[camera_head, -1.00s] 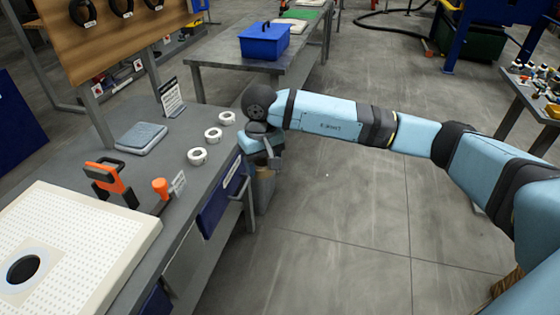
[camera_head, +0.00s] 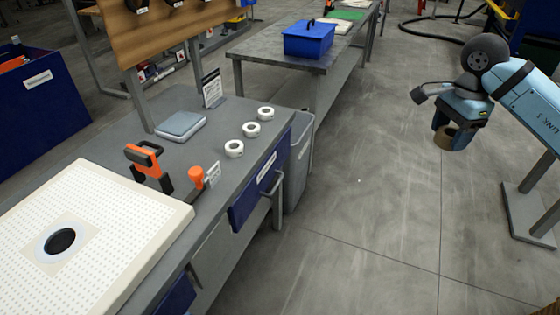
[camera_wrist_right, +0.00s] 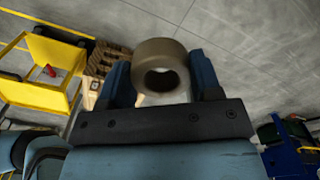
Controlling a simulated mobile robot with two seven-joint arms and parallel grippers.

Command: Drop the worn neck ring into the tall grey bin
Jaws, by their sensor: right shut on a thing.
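The worn neck ring (camera_head: 446,139) is a tan-brown ring held in my right gripper (camera_head: 455,137), high over open floor at the right of the head view. The right wrist view also shows the ring (camera_wrist_right: 160,66), clamped between the two blue fingers of my right gripper (camera_wrist_right: 160,80), its hole facing the camera. The tall grey bin (camera_head: 297,172) stands on the floor against the right end of the bench, well left of my right gripper. Its inside is mostly hidden. My left gripper is not in view.
The grey bench (camera_head: 215,150) holds several items: three white rings (camera_head: 250,129), a grey scale (camera_head: 181,126), an orange-handled clamp (camera_head: 148,165) and a perforated white plate (camera_head: 95,235). A blue toolbox (camera_head: 308,40) sits on the rear table. The floor between bin and gripper is clear.

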